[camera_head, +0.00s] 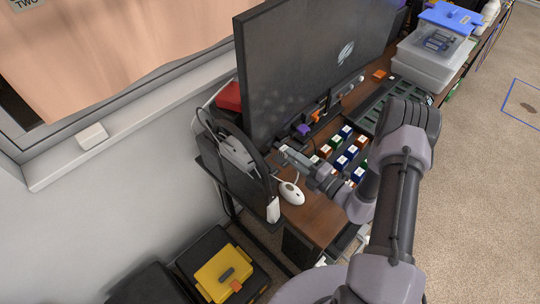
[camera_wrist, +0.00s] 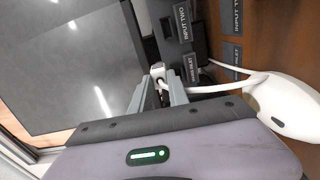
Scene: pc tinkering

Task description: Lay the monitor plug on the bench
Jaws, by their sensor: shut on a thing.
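My gripper (camera_wrist: 160,90) is shut on a small white plug (camera_wrist: 157,71), taken to be the monitor plug, at its fingertips in the wrist view. Part of the plug is hidden between the fingers. A white cable (camera_wrist: 212,87) runs right from beside the fingers. In the head view my gripper (camera_head: 286,153) is over the bench's left side, in front of the monitor (camera_head: 310,65); the plug is too small to make out there. The brown wooden bench (camera_head: 318,217) shows below the arm and at the right of the wrist view (camera_wrist: 275,45).
Dark plates labelled INPUT TWO (camera_wrist: 183,22) and outlet (camera_wrist: 190,68) lie near the fingertips. A white mouse (camera_head: 291,193) sits on the bench. Several coloured blocks (camera_head: 340,162) stand right of the gripper. Bare wood shows near the front.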

